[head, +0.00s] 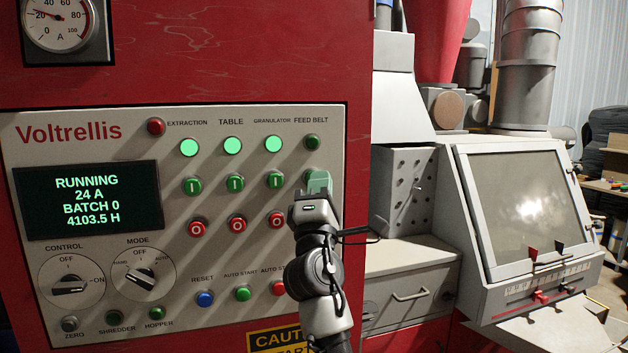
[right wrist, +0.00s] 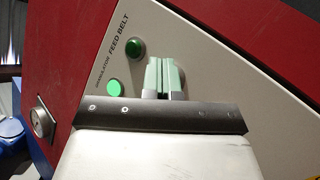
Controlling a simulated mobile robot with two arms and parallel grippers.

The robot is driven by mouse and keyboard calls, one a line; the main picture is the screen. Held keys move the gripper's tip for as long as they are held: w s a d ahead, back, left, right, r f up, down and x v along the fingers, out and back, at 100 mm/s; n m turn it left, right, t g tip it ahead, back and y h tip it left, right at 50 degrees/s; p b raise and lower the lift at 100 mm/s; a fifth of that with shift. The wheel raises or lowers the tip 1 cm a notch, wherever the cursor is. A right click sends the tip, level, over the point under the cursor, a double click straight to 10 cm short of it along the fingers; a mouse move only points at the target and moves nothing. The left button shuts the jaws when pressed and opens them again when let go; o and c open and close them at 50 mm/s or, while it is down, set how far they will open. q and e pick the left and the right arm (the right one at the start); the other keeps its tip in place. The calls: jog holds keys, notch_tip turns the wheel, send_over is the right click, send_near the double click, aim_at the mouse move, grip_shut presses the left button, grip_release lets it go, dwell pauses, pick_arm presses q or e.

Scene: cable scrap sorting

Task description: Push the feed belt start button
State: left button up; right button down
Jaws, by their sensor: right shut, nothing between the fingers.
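The control panel (head: 100,225) has a FEED BELT column at its right side. The feed belt lamp (head: 312,142) at its top is dark green and unlit; it also shows in the right wrist view (right wrist: 135,47). My right gripper (head: 319,182) is shut and empty, its pale green fingertips at the panel below this lamp, level with the row of green start buttons. The fingers also show in the right wrist view (right wrist: 165,74). The feed belt start button is hidden behind them; I cannot tell whether they touch it. My left gripper is not in view.
The granulator start button (head: 275,181) and red stop button (head: 277,220) sit just left of my gripper. Lamps for extraction (head: 189,147), table (head: 232,145) and granulator (head: 273,144) glow green. The display (head: 87,199) reads RUNNING, 24 A. A grey machine (head: 520,225) stands right.

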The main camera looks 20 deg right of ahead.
jog(key=shift+s+p, duration=0.55)
jog(key=shift+s, duration=0.3)
jog(key=s+p, duration=0.3)
jog(key=s, duration=0.2)
jog(key=shift+d, duration=0.1)
dwell(0.5)
